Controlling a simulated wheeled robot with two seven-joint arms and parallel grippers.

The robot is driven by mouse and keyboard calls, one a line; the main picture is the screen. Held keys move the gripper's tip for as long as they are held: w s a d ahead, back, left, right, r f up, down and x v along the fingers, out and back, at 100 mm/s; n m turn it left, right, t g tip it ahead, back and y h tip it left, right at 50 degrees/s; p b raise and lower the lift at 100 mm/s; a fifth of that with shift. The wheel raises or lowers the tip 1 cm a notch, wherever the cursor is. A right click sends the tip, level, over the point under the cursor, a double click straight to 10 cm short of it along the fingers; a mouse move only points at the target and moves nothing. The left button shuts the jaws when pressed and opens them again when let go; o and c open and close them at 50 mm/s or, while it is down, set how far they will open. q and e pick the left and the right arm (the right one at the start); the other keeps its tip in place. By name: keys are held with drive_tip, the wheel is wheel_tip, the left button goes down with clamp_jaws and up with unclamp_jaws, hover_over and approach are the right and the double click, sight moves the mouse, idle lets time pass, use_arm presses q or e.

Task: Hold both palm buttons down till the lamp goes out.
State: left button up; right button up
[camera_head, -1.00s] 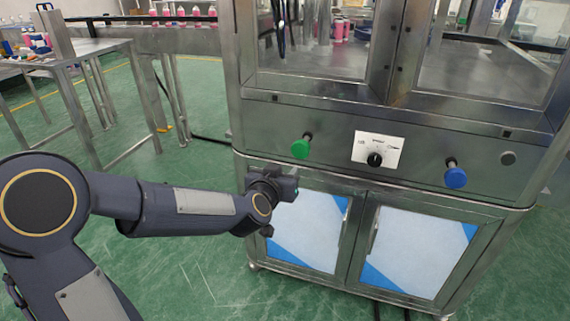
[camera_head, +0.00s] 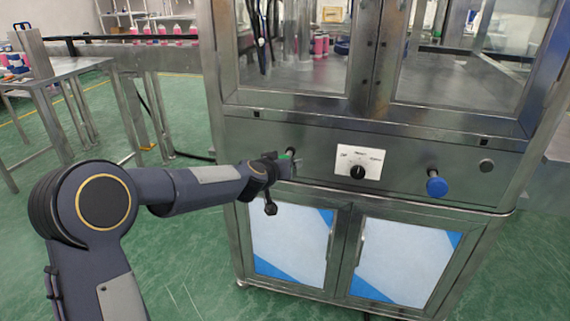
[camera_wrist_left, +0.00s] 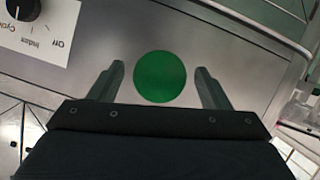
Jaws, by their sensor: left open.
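The green palm button (camera_wrist_left: 160,77) sits on the front panel of the steel machine. In the left wrist view it lies between the two spread fingers of my left gripper (camera_wrist_left: 160,82), with gaps on both sides. In the head view my left gripper (camera_head: 284,166) is in front of the green button and hides most of it. I cannot tell whether it touches the button. The blue palm button (camera_head: 437,186) stands out from the panel at the right, with nothing near it. My right gripper is not in view. I cannot make out a lit lamp.
A white plate with a black selector knob (camera_head: 357,172) is between the buttons. A small dark round fitting (camera_head: 486,165) is right of the blue button. Cabinet doors (camera_head: 291,240) are below, glass panels above. A steel table (camera_head: 55,75) stands at the left.

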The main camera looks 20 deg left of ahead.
use_arm(q)
drive_tip(key=shift+x, duration=1.2)
drive_tip(key=c, duration=1.1)
